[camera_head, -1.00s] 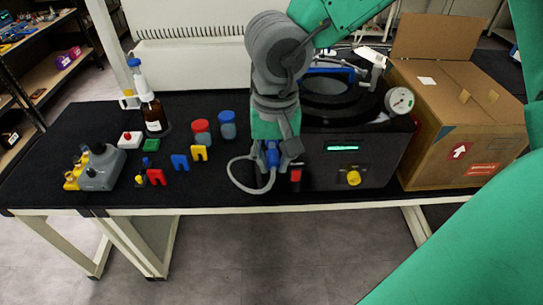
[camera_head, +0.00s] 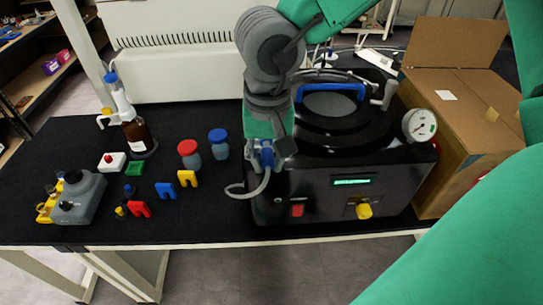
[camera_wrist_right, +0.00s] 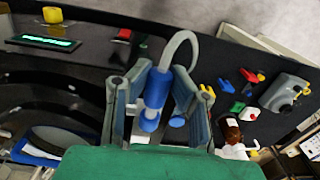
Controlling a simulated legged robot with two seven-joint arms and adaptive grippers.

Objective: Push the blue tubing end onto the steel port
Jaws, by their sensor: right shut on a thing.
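The blue tubing end (camera_head: 267,155) is held in my right gripper (camera_head: 270,150), near the left front corner of the freeze dryer (camera_head: 320,195). In the right wrist view the blue tubing end (camera_wrist_right: 155,98) lies between the two fingers of my right gripper (camera_wrist_right: 152,100), which are closed in around it. Pale grey tubing (camera_head: 240,188) loops down from it; the tubing (camera_wrist_right: 186,45) also curves away in the right wrist view. I cannot pick out the steel port; my right arm hides part of the dryer. My left gripper is out of view.
A cardboard box (camera_head: 450,130) stands close at the dryer's right. A pressure gauge (camera_head: 419,125) and a blue handle (camera_head: 331,88) sit on the dryer. Left on the table are a brown bottle (camera_head: 138,135), coloured clips, capped jars and a grey device (camera_head: 75,197).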

